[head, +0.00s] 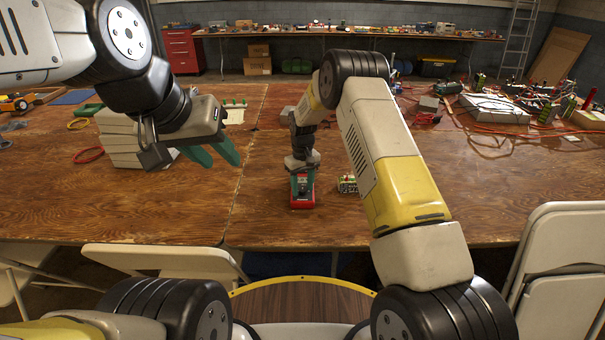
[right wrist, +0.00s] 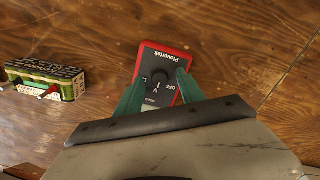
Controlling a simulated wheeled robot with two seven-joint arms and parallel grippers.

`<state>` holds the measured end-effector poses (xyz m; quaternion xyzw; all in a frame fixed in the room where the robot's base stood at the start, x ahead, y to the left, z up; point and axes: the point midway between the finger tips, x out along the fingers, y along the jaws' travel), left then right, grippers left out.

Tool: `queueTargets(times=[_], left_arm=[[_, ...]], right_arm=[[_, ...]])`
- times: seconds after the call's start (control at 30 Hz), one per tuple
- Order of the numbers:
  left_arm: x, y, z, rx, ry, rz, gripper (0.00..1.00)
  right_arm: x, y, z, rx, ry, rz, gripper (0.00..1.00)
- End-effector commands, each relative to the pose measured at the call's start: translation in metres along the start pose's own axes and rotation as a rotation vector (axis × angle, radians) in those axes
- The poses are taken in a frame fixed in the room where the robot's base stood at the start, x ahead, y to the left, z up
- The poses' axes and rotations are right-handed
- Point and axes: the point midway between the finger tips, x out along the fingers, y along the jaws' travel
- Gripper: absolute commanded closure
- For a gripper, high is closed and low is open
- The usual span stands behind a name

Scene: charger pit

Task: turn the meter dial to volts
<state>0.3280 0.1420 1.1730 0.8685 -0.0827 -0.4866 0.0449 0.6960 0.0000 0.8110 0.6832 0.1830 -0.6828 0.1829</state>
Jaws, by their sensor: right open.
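The meter (head: 302,204) lies on the wooden table in the head view, a red case with a dark face. In the right wrist view the meter (right wrist: 165,57) shows its face, with a round dial (right wrist: 160,77) and an OFF mark beside it. My right gripper (head: 302,180) is over the meter, pointing down. In the right wrist view its green fingers (right wrist: 160,78) are open, one on each side of the dial. I cannot tell whether they touch it. My left gripper (head: 213,153) is open and empty, above the table at the left.
A pale stack (head: 118,140) is behind my left gripper. Clutter and cables (head: 490,107) fill the back right. The table's front middle is clear.

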Motion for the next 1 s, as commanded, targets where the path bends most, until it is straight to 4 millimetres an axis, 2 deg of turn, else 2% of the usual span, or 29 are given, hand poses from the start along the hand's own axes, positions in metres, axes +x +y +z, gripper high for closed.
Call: queueTargets(times=[0.17,0.4,0.6,1.0], left_arm=[[0.0,0.0,0.0,0.0,0.0,0.0,0.64],[0.0,0.0,0.0,0.0,0.0,0.0,0.64],[0.0,0.0,0.0,0.0,0.0,0.0,0.64],[0.0,0.0,0.0,0.0,0.0,0.0,0.64]], right_arm=[[-0.009,0.0,0.0,0.0,0.001,0.0,0.54],[-0.049,0.0,-0.001,0.0,0.003,0.001,0.54],[-0.073,0.0,-0.001,0.0,0.001,0.0,0.54],[-0.079,0.0,0.0,0.001,0.001,0.0,0.54]])
